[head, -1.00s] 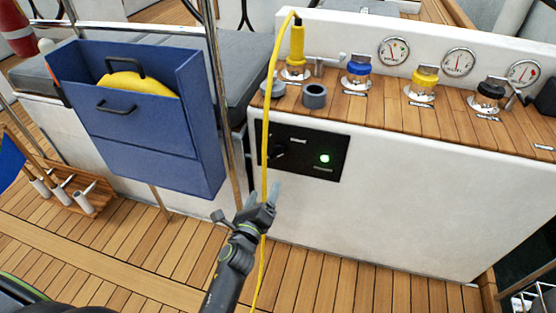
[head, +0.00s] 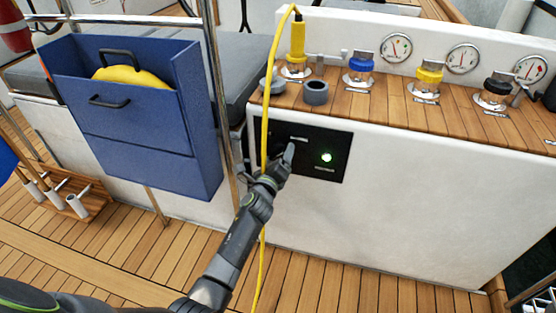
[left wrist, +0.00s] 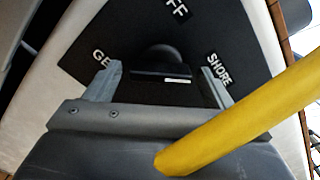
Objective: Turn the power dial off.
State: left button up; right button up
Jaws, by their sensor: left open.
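The black power panel (head: 334,141) is on the white cockpit wall, with a lit green light (head: 326,157) at its right. The black power dial (left wrist: 160,60) shows in the left wrist view, with a white mark on its near part. Around it are labels beginning "GE" at left, ending "FF" at top and reading "SHORE" at right. My left gripper (head: 285,158) is at the panel and hides most of the dial in the head view. Its fingers (left wrist: 159,82) are apart, one on each side of the dial; contact cannot be told. My right gripper is out of view.
A yellow cable (head: 264,115) hangs from a yellow plug (head: 297,45) past the panel. It crosses close over my gripper in the left wrist view (left wrist: 240,115). A blue box (head: 140,130) stands left of a metal post (head: 217,95).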

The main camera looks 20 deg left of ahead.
pick_arm(q)
jog(key=c, duration=1)
